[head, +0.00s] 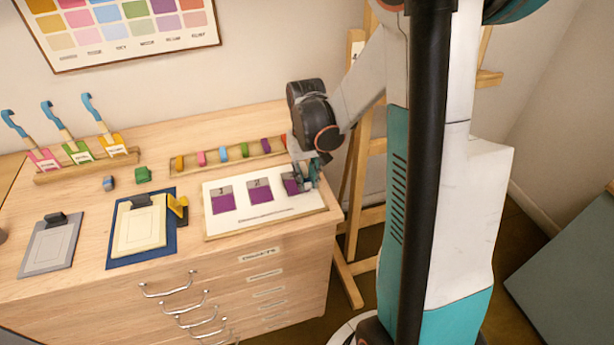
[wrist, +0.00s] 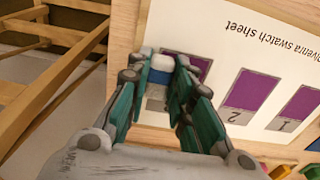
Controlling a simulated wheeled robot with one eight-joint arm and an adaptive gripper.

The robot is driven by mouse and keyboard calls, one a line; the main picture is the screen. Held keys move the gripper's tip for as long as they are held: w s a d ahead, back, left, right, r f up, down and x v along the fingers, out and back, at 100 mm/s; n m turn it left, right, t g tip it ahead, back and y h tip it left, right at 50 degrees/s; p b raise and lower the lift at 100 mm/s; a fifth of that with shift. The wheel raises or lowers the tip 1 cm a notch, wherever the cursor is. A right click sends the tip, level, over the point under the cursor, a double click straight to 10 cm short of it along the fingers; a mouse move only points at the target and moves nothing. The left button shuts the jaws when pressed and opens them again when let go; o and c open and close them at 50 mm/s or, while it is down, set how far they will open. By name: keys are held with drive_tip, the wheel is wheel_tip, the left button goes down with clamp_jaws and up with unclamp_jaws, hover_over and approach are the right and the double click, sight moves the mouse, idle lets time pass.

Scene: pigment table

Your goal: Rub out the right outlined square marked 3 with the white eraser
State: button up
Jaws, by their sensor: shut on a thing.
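My gripper (head: 305,181) is shut on the white eraser (wrist: 162,63), which has a blue band and sits between the fingertips (wrist: 165,78) in the wrist view. The swatch sheet (head: 265,222) lies on the cabinet top with a row of squares, purple below and grey above. The right square, marked 3 (head: 290,187), is partly covered by my gripper; its purple part shows beside the eraser in the wrist view (wrist: 199,64). Its number and most of its grey part are hidden there. The eraser is at this square; I cannot tell whether it touches the sheet.
Square 2 (head: 260,191) and square 1 (head: 222,202) lie left of square 3. A wooden rack (head: 215,165) of coloured pieces stands behind the sheet. A yellow clip (head: 179,206) and a clipboard (head: 140,230) are to the left. An easel (head: 348,250) stands beyond the right edge.

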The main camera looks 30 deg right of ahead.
sight(287, 191)
drive_tip(key=shift+w+a+r, duration=0.1)
drive_tip(key=shift+w+a, duration=0.1)
drive_tip(key=shift+a, duration=0.45)
drive_tip(key=shift+w+a, duration=0.15)
drive_tip(key=shift+a, duration=0.5)
drive_tip(key=shift+w+a, duration=0.2)
drive_tip(key=shift+a, duration=0.45)
drive_tip(key=shift+w+a, duration=0.15)
drive_tip(key=shift+a, duration=0.5)
drive_tip(key=shift+s+d+b, duration=0.2)
drive_tip(key=shift+s+d, duration=0.05)
drive_tip(key=shift+d, duration=0.45)
drive_tip(key=shift+s+d+b, duration=0.15)
drive_tip(key=shift+s+d, duration=0.05)
drive_tip(key=shift+d, duration=0.5)
drive_tip(key=shift+s+d, duration=0.2)
drive_tip(key=shift+d, duration=0.5)
drive_tip(key=shift+s+d, duration=0.15)
drive_tip(key=shift+d, duration=0.55)
drive_tip(key=shift+a, duration=0.15)
drive_tip(key=shift+w+a, duration=0.25)
drive_tip(key=shift+a, duration=0.45)
drive_tip(key=shift+w+a, duration=0.2)
drive_tip(key=shift+a, duration=0.45)
drive_tip(key=shift+a, duration=0.1)
